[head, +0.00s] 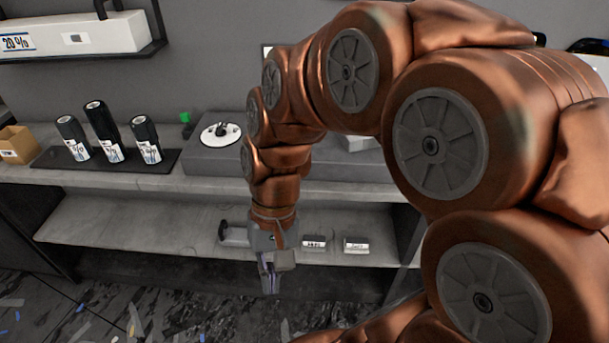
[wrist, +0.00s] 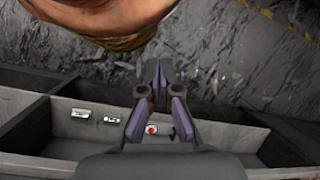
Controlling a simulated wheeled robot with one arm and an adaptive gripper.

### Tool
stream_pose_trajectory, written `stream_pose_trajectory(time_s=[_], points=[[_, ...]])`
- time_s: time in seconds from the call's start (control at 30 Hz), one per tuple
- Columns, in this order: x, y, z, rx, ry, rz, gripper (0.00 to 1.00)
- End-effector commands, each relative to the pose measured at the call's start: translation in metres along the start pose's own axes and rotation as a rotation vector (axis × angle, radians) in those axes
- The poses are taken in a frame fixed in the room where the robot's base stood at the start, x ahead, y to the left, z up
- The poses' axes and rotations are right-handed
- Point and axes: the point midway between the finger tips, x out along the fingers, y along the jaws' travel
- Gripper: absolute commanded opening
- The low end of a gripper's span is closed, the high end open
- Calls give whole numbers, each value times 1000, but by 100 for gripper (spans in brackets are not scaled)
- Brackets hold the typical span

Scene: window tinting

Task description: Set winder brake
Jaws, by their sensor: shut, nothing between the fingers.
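A grey unit (head: 212,158) stands on the counter. A pale round dial (head: 221,134) with a dark piece on it sits on its top, and a small green piece (head: 185,118) shows at its left end. I cannot tell which part is the winder brake. My gripper (head: 270,287) points down in front of the lower shelf, below the counter edge, apart from the grey unit. Its fingers are shut and empty; they also show in the wrist view (wrist: 160,72). My arm hides part of the unit's right side.
Three dark rolls (head: 103,133) stand on a black mat left of the unit. The lower shelf (head: 130,228) holds a dark-handled item (head: 232,234) and two small labelled boxes, one here (head: 356,245). A small red spot (wrist: 151,130) shows between the fingers in the wrist view. Scraps litter the floor.

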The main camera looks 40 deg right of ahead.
Motion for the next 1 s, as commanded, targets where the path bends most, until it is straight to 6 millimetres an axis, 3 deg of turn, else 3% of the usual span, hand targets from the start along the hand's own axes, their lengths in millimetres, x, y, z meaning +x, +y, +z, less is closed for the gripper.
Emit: stream_pose_trajectory(time_s=[0.3, 0.53, 0.77, 1.0], points=[[-17, -17, -69, 379, -147, -293, 0], [-36, -4, -127, 655, -261, -518, 0], [-55, 38, -189, 931, -377, -760, 0], [-68, 115, -246, 1207, -508, -1028, 0]])
